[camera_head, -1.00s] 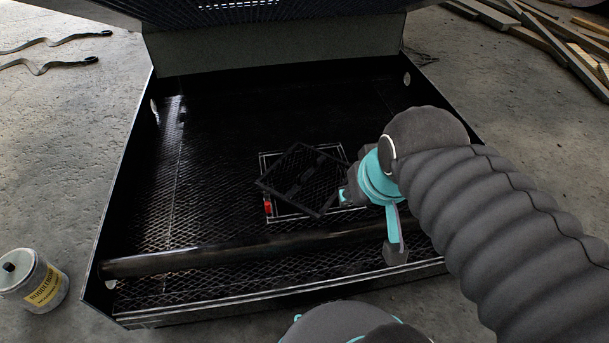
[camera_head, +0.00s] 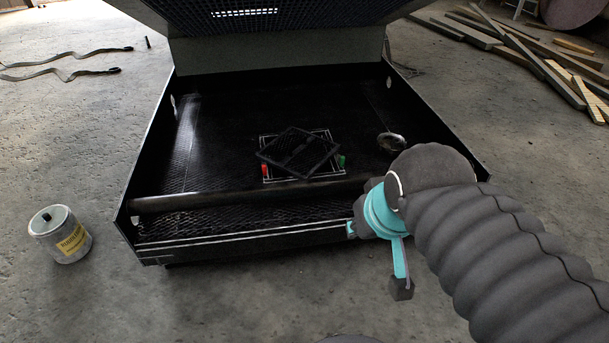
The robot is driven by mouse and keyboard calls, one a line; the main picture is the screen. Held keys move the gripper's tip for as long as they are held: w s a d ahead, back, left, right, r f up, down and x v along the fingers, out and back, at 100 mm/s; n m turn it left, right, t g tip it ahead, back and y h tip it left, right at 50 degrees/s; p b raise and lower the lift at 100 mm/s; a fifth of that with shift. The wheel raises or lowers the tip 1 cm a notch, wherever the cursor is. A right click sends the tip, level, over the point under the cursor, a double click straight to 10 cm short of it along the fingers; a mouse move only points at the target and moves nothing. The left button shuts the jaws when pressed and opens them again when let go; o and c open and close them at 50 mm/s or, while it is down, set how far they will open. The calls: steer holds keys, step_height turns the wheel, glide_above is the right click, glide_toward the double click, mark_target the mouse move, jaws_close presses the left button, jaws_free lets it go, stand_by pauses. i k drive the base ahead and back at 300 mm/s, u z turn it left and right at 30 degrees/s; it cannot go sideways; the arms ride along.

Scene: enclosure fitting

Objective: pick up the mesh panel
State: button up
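The mesh panel (camera_head: 299,151) is a dark, square framed piece with a bar across it. It lies inside the black open enclosure (camera_head: 240,234), turned askew over a white rectangular outline (camera_head: 332,135). A red piece (camera_head: 264,168) shows at its left and a green piece (camera_head: 341,160) at its right. My gripper (camera_head: 357,222) is at the lower right, over the enclosure's front edge in the picture and apart from the panel. Its fingers are mostly hidden by the wrist, so I cannot tell their opening.
A thick bar (camera_head: 230,197) crosses the enclosure near its front wall. A raised lid (camera_head: 270,52) stands at the back. A round metallic item (camera_head: 391,143) is at the right inside. A labelled can (camera_head: 61,236) stands left on clear concrete.

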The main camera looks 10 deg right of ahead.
mark_target(312, 137)
steer(key=k, duration=0.65)
steer(key=u, duration=0.55)
steer(key=i, duration=1.75)
steer(key=z, duration=0.9)
